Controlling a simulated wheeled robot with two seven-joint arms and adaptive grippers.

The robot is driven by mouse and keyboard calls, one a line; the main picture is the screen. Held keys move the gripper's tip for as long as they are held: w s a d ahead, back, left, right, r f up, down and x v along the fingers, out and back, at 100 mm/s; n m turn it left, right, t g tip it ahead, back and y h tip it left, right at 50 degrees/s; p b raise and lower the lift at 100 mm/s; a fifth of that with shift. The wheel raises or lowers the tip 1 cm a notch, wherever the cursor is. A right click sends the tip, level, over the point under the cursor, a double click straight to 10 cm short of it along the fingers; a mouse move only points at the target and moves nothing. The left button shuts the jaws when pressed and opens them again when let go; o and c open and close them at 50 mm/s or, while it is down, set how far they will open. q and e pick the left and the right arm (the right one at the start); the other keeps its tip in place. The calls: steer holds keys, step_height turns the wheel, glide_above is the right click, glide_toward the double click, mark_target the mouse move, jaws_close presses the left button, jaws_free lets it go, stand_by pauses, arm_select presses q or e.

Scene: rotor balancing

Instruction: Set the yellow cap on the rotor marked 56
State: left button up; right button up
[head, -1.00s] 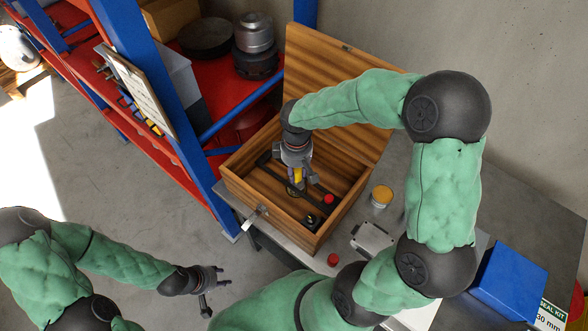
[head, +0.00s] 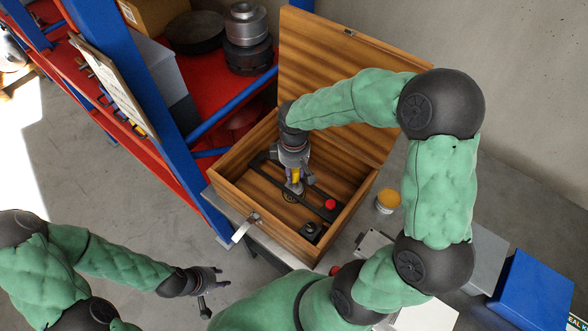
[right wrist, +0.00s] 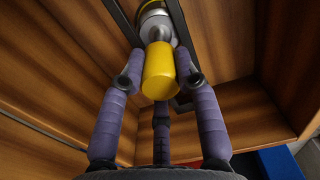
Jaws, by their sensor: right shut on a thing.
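My right gripper (head: 294,178) is inside the open wooden box (head: 345,221), pointing down. It is shut on the yellow cap (head: 296,174), which also shows between the fingers in the right wrist view (right wrist: 158,72). Just beyond the cap's far end is a silvery metal rotor part (right wrist: 153,20); I cannot tell whether they touch. No marking 56 is readable. My left gripper (head: 212,290) is open and empty, outside the box at the lower left of the head view.
Inside the box are a dark rail, a red knob (head: 330,204) and a small black block (head: 312,232). The box walls and raised lid (head: 340,75) stand close around my right gripper.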

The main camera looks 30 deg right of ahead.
mark_target(294, 179)
steer(key=shift+f+b, duration=1.2)
steer(key=shift+f, duration=0.6)
steer(key=shift+f+b, duration=0.35)
steer(key=shift+f, duration=0.25)
steer(key=o, duration=0.5)
steer(key=shift+o, duration=0.2)
steer(key=shift+r, duration=0.1)
steer(key=shift+r+p, duration=4.45)
steer(key=shift+r, duration=1.05)
steer(key=shift+f, duration=0.1)
